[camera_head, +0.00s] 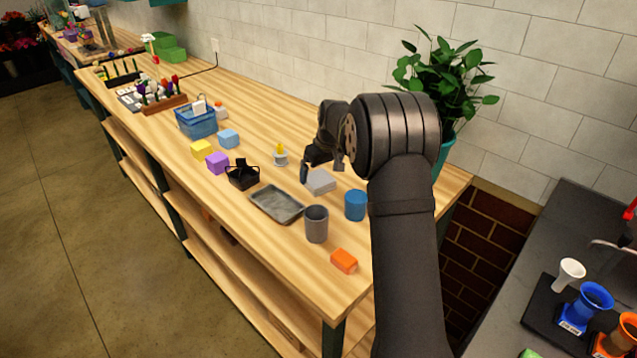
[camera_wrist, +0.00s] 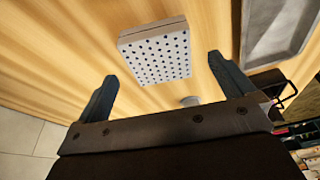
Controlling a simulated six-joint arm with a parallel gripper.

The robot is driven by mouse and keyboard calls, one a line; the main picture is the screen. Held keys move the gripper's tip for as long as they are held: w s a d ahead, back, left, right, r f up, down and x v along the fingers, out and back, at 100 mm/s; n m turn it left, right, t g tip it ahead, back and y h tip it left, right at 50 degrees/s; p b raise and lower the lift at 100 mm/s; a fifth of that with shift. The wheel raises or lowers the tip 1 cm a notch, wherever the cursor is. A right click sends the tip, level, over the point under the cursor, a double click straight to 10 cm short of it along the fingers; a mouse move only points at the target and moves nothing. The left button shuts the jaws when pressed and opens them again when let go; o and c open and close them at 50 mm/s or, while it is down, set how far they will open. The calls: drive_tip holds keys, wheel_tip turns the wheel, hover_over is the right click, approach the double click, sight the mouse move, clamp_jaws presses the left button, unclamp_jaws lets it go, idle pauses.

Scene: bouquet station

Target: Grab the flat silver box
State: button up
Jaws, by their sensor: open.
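In the wrist view the box (camera_wrist: 155,52) is light grey with rows of dark dots on one face. My gripper (camera_wrist: 163,92) is open there, one finger to the left and one to the right. The box is beyond the fingertips and roughly between their lines, with nothing held. The fingers look apart from the box. My arm hides part of the bench behind it in the head view.
A grey metal tray (camera_head: 277,205), a grey cup (camera_head: 316,224) and a blue cup (camera_head: 355,205) stand near the box. A black basket (camera_head: 242,175), a small white bottle with yellow top (camera_head: 280,155) and an orange block (camera_head: 344,261) are around. A potted plant (camera_head: 440,80) stands behind my arm.

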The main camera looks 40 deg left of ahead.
sight(319, 179)
drive_tip(key=x, duration=0.4)
drive_tip(key=shift+r, duration=0.1)
drive_tip(key=c, duration=1.2)
drive_tip(key=shift+o, duration=0.2)
